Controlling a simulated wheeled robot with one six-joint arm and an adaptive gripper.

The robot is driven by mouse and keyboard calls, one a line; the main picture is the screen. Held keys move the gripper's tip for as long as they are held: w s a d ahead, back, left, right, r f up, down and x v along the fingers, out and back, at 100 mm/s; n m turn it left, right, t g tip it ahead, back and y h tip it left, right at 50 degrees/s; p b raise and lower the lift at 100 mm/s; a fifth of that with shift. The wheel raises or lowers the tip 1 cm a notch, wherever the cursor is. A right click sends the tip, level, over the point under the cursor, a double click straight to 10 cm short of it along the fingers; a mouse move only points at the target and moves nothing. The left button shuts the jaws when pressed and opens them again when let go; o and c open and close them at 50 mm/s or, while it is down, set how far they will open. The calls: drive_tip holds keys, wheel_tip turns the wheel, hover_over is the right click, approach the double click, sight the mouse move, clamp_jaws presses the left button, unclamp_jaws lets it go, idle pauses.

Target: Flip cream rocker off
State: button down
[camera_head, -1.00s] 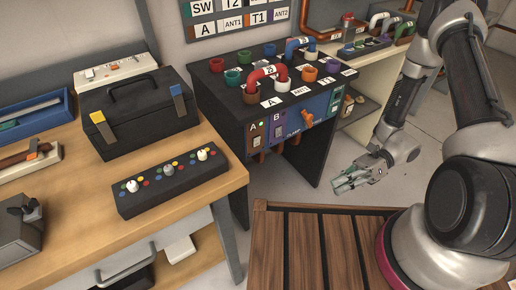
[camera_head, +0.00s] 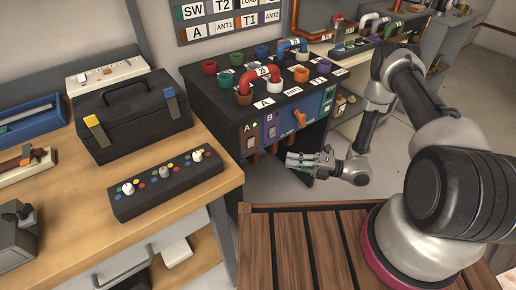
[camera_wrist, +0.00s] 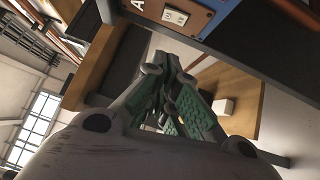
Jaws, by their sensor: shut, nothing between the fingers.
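The cream rocker (camera_head: 250,143) sits on a brown plate marked A, low on the front of the dark console (camera_head: 225,115). It also shows at the top of the wrist view (camera_wrist: 175,17), its marks too small to read. My gripper (camera_head: 291,161) is in front of the console, below and to the right of the rocker, apart from it. Its green-padded fingers are shut and empty, pointing left toward the console; they also show in the wrist view (camera_wrist: 165,68). A small green light (camera_head: 255,125) is near the A label.
A second rocker (camera_head: 271,132) on a purple plate marked B is just right of the first. An orange clamp handle (camera_head: 300,119) stands out further right. Coloured pipe sockets and a red pipe (camera_head: 263,73) top the console. The wooden bench (camera_head: 215,170) stands left.

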drive_tip(key=shift+a, duration=0.1)
approach(251, 143)
drive_tip(key=s+a, duration=0.5)
drive_tip(key=shift+w+a+r, duration=0.2)
drive_tip(key=shift+w+a, duration=0.2)
drive_tip(key=shift+w, duration=0.25)
drive_tip(key=shift+w+a+r, duration=0.15)
drive_tip(key=shift+w+a, duration=0.2)
drive_tip(key=shift+w, duration=0.3)
drive_tip(key=shift+w+a+r, duration=0.2)
drive_tip(key=shift+w+a, duration=0.2)
drive_tip(key=shift+w, duration=0.25)
